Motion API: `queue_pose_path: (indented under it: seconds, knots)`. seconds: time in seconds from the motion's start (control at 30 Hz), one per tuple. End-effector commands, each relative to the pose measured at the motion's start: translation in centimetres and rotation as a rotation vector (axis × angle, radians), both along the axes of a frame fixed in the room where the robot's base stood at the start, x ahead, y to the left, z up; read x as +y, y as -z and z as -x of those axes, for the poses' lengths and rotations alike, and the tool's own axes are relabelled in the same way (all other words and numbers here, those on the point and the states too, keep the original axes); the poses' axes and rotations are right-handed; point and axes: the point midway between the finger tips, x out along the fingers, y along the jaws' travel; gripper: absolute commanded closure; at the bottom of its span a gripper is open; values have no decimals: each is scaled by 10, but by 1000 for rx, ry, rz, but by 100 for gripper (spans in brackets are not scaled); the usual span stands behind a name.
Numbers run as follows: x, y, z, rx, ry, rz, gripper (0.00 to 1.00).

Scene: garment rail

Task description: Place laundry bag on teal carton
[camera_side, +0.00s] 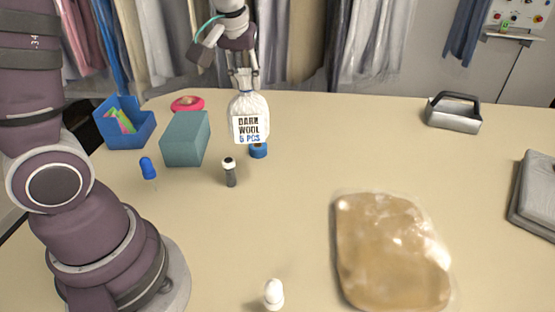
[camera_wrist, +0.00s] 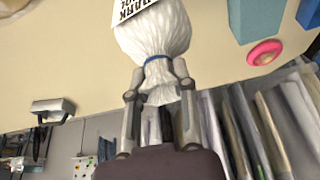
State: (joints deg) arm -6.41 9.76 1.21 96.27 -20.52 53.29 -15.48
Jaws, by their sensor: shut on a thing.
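The laundry bag (camera_side: 247,112) is white, tied with a blue band, and has a label reading "DARK WOOL 5 PCS". My gripper (camera_side: 244,74) is shut on its gathered neck and holds it upright, seemingly above the table. The wrist view also shows the bag (camera_wrist: 155,32) between the fingers of my gripper (camera_wrist: 159,75). The teal carton (camera_side: 185,139) stands on the table to the left of the bag in the side view, apart from it. In the wrist view the carton (camera_wrist: 258,16) is at the upper right. Its top is bare.
A blue bin (camera_side: 127,127) and a pink ring-shaped thing (camera_side: 187,104) stand near the carton. A blue round thing (camera_side: 258,151), a dark bottle (camera_side: 230,172) and a blue bottle (camera_side: 148,168) are nearby. A clear-wrapped brown package (camera_side: 390,250) lies front right.

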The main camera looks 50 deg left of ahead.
Motion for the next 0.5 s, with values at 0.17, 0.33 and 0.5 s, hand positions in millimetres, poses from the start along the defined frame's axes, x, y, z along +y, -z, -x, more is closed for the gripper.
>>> queue_pose_path:
  seconds: [0.17, 0.33, 0.5]
  knots:
    - [55, -10, 77, -4, -300, 0, 100]
    - [74, -10, 137, -2, -516, -1, 100]
    - [85, -8, 150, 2, -585, -1, 100]
